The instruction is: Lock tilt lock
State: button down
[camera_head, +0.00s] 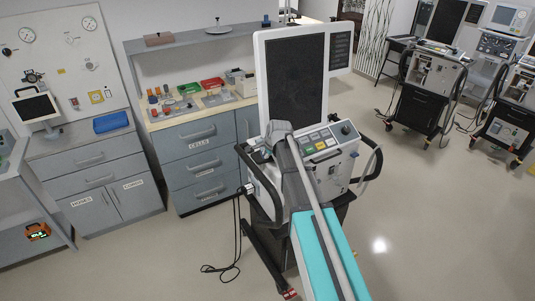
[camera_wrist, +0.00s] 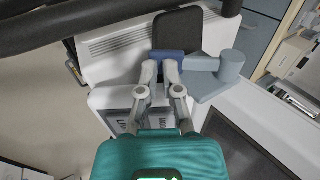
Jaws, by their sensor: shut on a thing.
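The tilt lock (camera_wrist: 203,65) is a blue-grey lever with a rounded end at its right, seen in the wrist view on the ventilator beside its screen. My gripper (camera_wrist: 160,70) has its grey fingers closed at the lever's left end, where a darker blue part shows between and behind them. Its teal body fills the bottom of the wrist view. The ventilator (camera_head: 325,165) stands at the centre of the head view, with a large dark screen (camera_head: 296,75) above it. My arm reaches to it there and hides the tilt lock and the fingertips.
A drawer cabinet (camera_head: 200,160) with trays stands behind the ventilator. A black cable (camera_head: 236,240) lies on the floor. Other ventilators (camera_head: 428,85) stand at the right, with clear floor between.

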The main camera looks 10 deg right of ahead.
jog(key=shift+w+a+r+p, duration=0.1)
jog(key=shift+w+r+p, duration=0.05)
jog(key=shift+p, duration=0.15)
jog(key=shift+w+r+p, duration=0.1)
jog(key=shift+r+p, duration=0.2)
jog(key=shift+p, duration=0.05)
jog(key=shift+r, duration=0.2)
jog(key=s+p+v, duration=0.1)
jog(key=p+v, duration=1)
jog(key=v, duration=0.2)
jog(key=shift+s+d, duration=0.2)
jog(key=shift+d, duration=0.1)
jog(key=shift+f, duration=0.1)
dwell(0.7)
